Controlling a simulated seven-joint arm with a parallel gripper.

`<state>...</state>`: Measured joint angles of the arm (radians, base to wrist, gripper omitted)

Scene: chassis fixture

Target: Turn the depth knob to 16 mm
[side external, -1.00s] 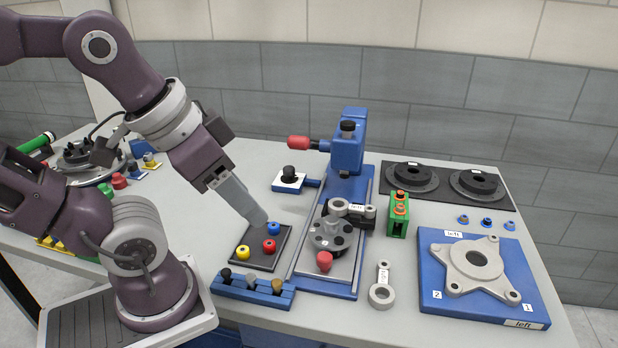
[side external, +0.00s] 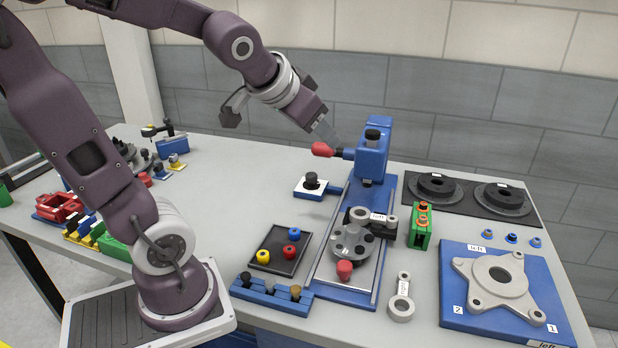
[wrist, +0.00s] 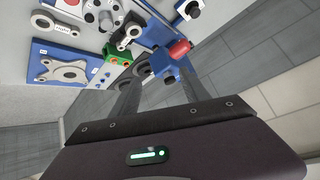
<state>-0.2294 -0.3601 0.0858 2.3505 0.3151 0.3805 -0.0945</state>
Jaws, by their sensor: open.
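A black knob (side external: 311,181) stands on a small white-and-blue plate beside the blue press (side external: 371,152); no scale marks on it are readable. I cannot tell by label which is the depth knob. The press has a red-tipped lever (side external: 322,149) pointing left. My gripper (side external: 325,130) is above the red tip, fingers pointing down and right; contact is unclear. In the wrist view, my gripper (wrist: 157,90) has its fingers apart with nothing held; the red tip (wrist: 180,48) shows beyond them.
A black tray (side external: 278,262) with yellow, red and blue pieces lies left of the press rail. A grey round fixture (side external: 352,243) sits on the rail. A green block (side external: 420,228), black discs (side external: 435,188) and a blue plate (side external: 455,312) stand right.

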